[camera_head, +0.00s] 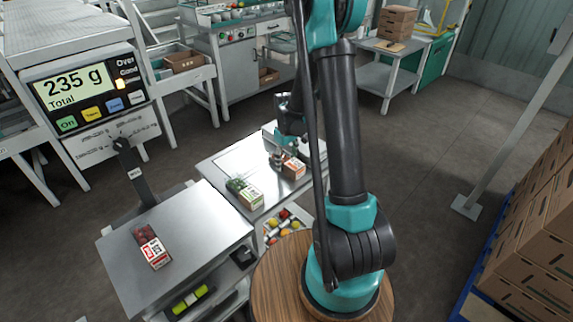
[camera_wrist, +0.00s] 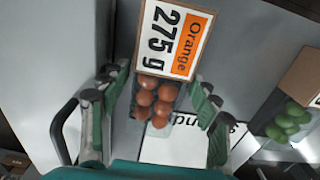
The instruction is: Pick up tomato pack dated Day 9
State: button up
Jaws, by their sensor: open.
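A tomato pack with an orange label reading "Orange 275 g" (camera_wrist: 175,42) holds several orange-red tomatoes in the wrist view. It also shows on the metal table (camera_head: 215,168) in the head view (camera_head: 294,169). My gripper (camera_wrist: 158,88) is open, with one finger on each side of this pack. The gripper also shows over the pack in the head view (camera_head: 287,155). A green tomato pack (camera_head: 248,194) stands to its left, also at the right of the wrist view (camera_wrist: 290,120). A red tomato pack (camera_head: 154,252) lies on the nearer metal top. No day date is legible on any pack.
A scale display (camera_head: 75,88) reads "235 g Total". A bin of mixed packs or produce (camera_head: 285,225) sits below the table. Brown cartons (camera_head: 535,240) are stacked at the right. A post (camera_head: 510,110) stands before them, with open floor between.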

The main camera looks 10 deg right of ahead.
jog(key=shift+c, duration=0.5)
jog(key=c, duration=1.1)
jog(key=shift+o, duration=0.2)
jog(key=shift+r, duration=0.1)
